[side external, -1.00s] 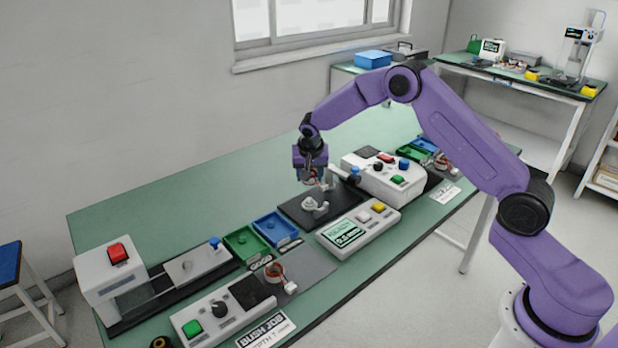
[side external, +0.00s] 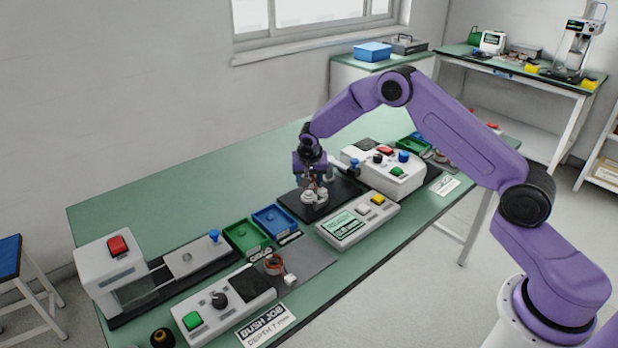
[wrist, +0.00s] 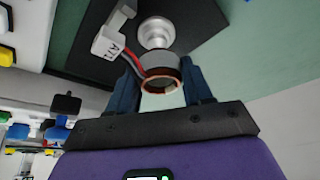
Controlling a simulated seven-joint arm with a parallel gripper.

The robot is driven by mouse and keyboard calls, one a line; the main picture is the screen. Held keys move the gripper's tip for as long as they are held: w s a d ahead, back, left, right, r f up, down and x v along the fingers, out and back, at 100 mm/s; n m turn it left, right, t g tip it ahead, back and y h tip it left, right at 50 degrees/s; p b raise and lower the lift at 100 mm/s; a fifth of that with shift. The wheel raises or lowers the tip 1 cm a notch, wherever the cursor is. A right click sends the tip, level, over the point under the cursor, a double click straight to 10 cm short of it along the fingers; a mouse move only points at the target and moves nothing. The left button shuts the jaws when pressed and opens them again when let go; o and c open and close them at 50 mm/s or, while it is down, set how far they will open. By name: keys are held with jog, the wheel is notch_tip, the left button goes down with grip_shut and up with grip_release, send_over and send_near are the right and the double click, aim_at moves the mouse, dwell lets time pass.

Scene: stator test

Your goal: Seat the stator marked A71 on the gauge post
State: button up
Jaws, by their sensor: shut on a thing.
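My gripper (wrist: 161,88) is shut on a stator (wrist: 160,72), a grey ring with copper windings inside. Red and dark leads run from it to a white connector (wrist: 110,42), whose marking is too small to read surely. The gauge post (wrist: 156,33) is a pale stepped round piece on a black plate (wrist: 200,15). In the wrist view the ring overlaps the post's near edge, and I cannot tell whether they touch. In the side view my gripper (side external: 312,181) is close above the post (side external: 313,197), which it partly hides.
A gauge box (side external: 357,222) with a green display lies in front of the plate. A control box (side external: 385,168) stands to its right. Blue (side external: 275,221) and green (side external: 246,237) trays and another stator (side external: 273,264) lie to the left. The bench behind is clear.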

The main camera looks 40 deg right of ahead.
jog(key=shift+f, duration=1.35)
dwell(0.5)
jog(key=o, duration=1.2)
jog(key=v, duration=1.7)
jog(key=shift+r, duration=0.2)
